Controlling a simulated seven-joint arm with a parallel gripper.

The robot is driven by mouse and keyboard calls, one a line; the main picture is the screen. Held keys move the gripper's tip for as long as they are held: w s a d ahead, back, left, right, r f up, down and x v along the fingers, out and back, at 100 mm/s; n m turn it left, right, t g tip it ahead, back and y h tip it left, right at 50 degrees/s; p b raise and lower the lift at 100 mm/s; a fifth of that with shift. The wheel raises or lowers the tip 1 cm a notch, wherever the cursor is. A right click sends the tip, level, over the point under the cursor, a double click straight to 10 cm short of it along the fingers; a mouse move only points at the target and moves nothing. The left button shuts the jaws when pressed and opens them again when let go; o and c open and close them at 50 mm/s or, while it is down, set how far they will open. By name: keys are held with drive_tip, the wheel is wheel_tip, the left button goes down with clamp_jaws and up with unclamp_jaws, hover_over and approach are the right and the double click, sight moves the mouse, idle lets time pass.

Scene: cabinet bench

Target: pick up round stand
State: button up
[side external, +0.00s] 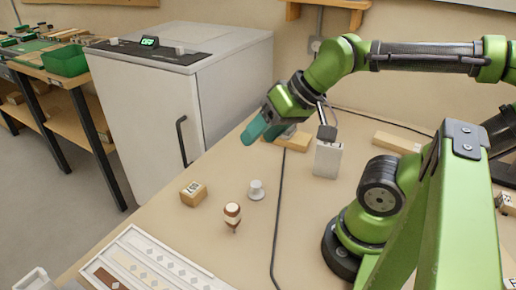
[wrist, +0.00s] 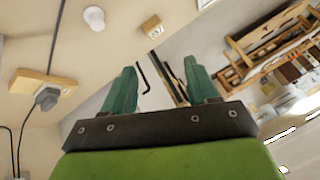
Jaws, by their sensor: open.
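The round stand (side external: 256,189) is a small white piece with a wide round base and a narrower top, upright on the bench. In the wrist view a white round piece that looks like it (wrist: 94,18) shows near the top edge, left of centre. My gripper (side external: 254,131) has teal fingers and hangs in the air above and behind the stand in the side view. In the wrist view its fingers (wrist: 160,82) are spread apart with nothing between them. The stand is clear of the fingers.
A brown-and-white piece (side external: 232,214) stands just left of and nearer than the stand. A labelled wooden block (side external: 193,194) lies further left. A white tray (side external: 150,246) is at the front, and a white cabinet (side external: 145,105) stands behind. A black cable (side external: 278,205) crosses the bench to the right.

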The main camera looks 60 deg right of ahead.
drive_tip(key=w+d+f+n+g+h, duration=0.1)
drive_tip(key=w+d+f+g, duration=0.3)
drive_tip(key=n+g+h, duration=0.1)
drive_tip(key=n+g, duration=0.2)
drive_tip(key=n, duration=0.3)
approach(256, 184)
drive_tip(key=f, duration=0.4)
drive_tip(key=shift+s+f, duration=0.2)
drive_tip(key=shift+w+f, duration=0.15)
drive_tip(key=shift+f, duration=1.25)
drive_tip(key=shift+w+f, duration=0.15)
drive_tip(key=shift+f, duration=1.25)
drive_tip(key=c, duration=1)
